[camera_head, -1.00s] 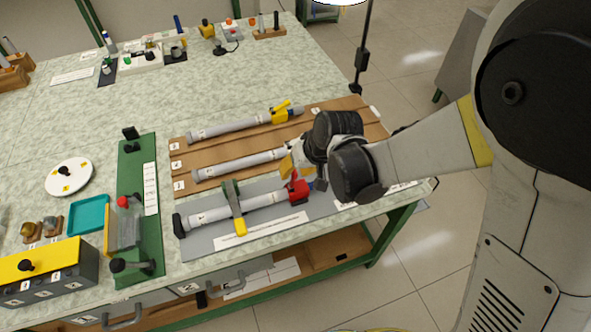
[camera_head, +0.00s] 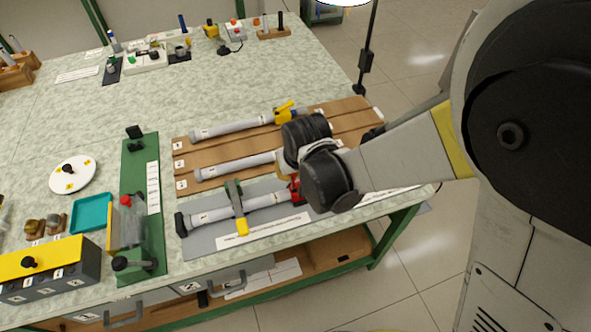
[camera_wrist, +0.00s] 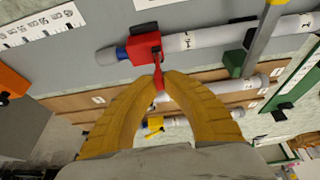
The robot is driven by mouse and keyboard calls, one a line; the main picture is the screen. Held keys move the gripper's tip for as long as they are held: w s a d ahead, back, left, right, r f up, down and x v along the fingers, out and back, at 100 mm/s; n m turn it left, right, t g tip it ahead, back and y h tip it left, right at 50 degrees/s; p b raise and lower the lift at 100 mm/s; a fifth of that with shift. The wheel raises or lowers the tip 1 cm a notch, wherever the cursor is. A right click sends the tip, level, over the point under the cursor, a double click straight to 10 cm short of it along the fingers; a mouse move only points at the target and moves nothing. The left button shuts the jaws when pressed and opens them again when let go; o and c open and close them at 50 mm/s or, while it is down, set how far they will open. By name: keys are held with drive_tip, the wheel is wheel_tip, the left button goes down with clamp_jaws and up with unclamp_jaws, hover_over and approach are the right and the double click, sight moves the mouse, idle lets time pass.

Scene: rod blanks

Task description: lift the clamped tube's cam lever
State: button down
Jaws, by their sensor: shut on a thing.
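The clamped tube (camera_head: 262,200) is a grey tube lying on a grey mat in the head view, under a clamp (camera_head: 237,206) with a green upright and a yellow end. It also shows in the wrist view (camera_wrist: 200,41). Its right end carries a red fitting (camera_wrist: 143,48) with a blue part beside it. A narrow red cam lever (camera_wrist: 158,82) sticks out from the fitting. My gripper (camera_wrist: 161,76) has its yellow fingers closed together on the lever, which shows between the tips. In the head view my wrist hides the fingers and part of the red fitting (camera_head: 295,188).
Behind lies a brown board (camera_head: 225,148) with two more grey tubes, one with a yellow lever fitting (camera_head: 285,112). A green fixture plate (camera_head: 135,232) stands left of the mat. The table behind the board is mostly clear.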

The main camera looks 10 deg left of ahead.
drive_tip(key=c, duration=1.5)
unclamp_jaws()
drive_tip(key=shift+a, duration=0.1)
drive_tip(key=v, duration=1.2)
